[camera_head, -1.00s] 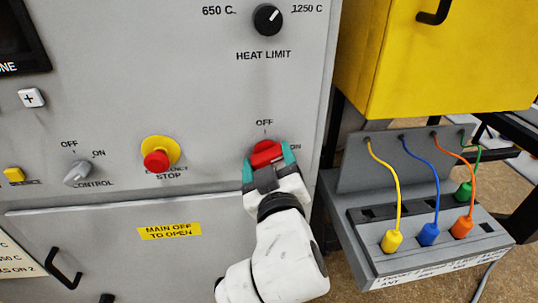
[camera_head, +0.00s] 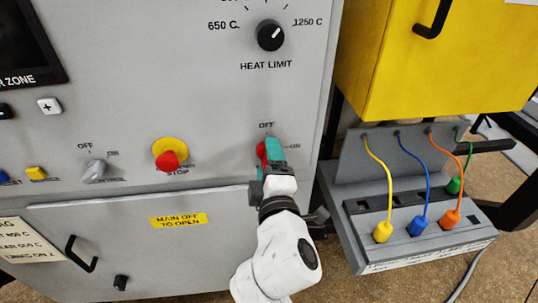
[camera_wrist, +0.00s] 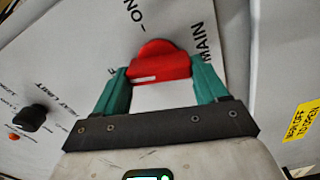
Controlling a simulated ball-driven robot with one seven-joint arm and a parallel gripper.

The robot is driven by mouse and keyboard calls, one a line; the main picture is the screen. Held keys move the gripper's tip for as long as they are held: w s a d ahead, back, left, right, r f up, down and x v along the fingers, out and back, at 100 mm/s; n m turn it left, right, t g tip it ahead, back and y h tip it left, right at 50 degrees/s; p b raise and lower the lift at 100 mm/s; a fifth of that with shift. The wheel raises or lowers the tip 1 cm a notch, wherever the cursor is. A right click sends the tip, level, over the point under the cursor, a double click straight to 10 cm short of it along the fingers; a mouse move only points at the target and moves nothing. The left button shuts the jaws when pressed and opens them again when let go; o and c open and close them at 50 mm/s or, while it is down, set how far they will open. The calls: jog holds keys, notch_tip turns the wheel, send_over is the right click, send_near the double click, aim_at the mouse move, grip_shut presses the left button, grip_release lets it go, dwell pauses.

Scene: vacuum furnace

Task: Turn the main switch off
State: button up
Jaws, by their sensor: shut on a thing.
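The main switch is a red rotary knob (camera_head: 261,153) low on the right of the grey furnace panel, with OFF printed above it and ON to its right. My gripper (camera_head: 272,152) is on it from the front, its teal fingers seen nearly edge-on and covering much of the knob. In the wrist view the knob's red grip bar (camera_wrist: 160,68) sits between the two teal fingers, which are shut on its ends. ON and MAIN lettering shows on the panel around it. Which mark the knob points to is hard to tell.
A red and yellow emergency stop (camera_head: 169,155) and a grey control knob (camera_head: 94,170) lie to the left. The black heat limit knob (camera_head: 270,35) is above. A socket box (camera_head: 420,250) with coloured cables and a yellow cabinet (camera_head: 420,65) stand at the right.

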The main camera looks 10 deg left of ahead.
jog(key=shift+r+n+p, duration=0.1)
jog(key=shift+n+p, duration=0.45)
jog(key=shift+n, duration=0.65)
jog(key=o, duration=0.9)
jog(key=shift+o, duration=0.8)
jog(key=shift+w+a, duration=0.1)
jog(key=b+v, duration=0.1)
jog(key=v, duration=1)
